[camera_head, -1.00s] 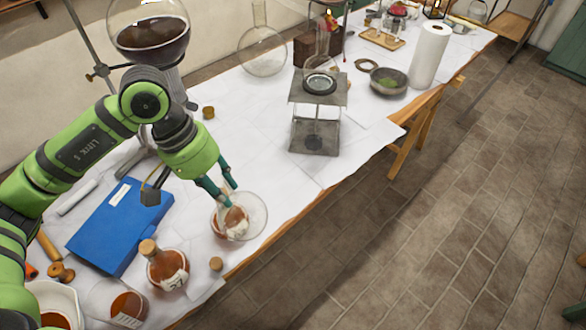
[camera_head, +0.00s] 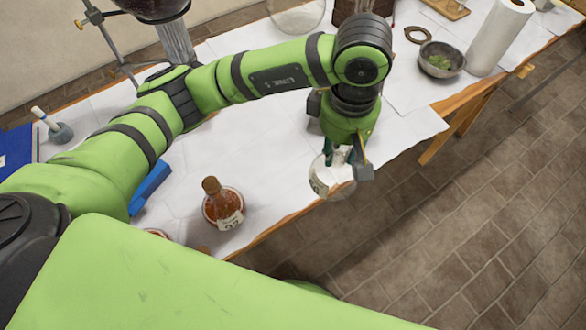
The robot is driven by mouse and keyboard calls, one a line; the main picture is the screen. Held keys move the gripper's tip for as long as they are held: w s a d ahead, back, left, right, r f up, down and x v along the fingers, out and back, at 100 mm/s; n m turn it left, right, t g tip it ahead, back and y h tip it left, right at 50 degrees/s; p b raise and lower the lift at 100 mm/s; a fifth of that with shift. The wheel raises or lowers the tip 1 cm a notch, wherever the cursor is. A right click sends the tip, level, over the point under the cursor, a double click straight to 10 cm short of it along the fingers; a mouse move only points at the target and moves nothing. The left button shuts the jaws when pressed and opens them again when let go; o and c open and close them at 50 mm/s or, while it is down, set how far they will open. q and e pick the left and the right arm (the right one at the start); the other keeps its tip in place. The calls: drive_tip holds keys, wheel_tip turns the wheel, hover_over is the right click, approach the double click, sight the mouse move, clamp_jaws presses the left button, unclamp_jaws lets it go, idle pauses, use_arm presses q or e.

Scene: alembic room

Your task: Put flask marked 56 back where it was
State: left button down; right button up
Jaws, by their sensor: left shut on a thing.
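My left gripper (camera_head: 342,160) points down near the table's front edge and is shut on a round clear glass flask (camera_head: 326,187) with a white label. The gripper and the angle hide much of the flask, and I cannot read its number. The flask overlaps the table's front edge in the picture; I cannot tell whether it touches the table. A corked flask of red-brown liquid (camera_head: 212,211), whose label seems to read 37, stands to the left on the white table covering. My right gripper is not in view.
A blue case (camera_head: 150,187) is partly hidden by my arm. A bowl of green matter (camera_head: 441,60), a dark ring (camera_head: 417,34) and a paper roll (camera_head: 498,38) stand at the back right. White covering (camera_head: 270,140) is bare between the corked flask and my gripper.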

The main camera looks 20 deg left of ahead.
use_arm(q)
drive_tip(key=w+a+f+p, duration=0.5)
drive_tip(key=a+f+p, duration=0.1)
drive_tip(key=a+f, duration=0.4)
drive_tip(key=shift+a+f, duration=0.15)
drive_tip(key=shift+f, duration=0.3)
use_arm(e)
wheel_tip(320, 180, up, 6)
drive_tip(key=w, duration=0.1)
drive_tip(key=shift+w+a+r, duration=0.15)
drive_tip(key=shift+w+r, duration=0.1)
use_arm(q)
drive_tip(key=shift+f, duration=0.1)
drive_tip(key=c, duration=0.9)
unclamp_jaws()
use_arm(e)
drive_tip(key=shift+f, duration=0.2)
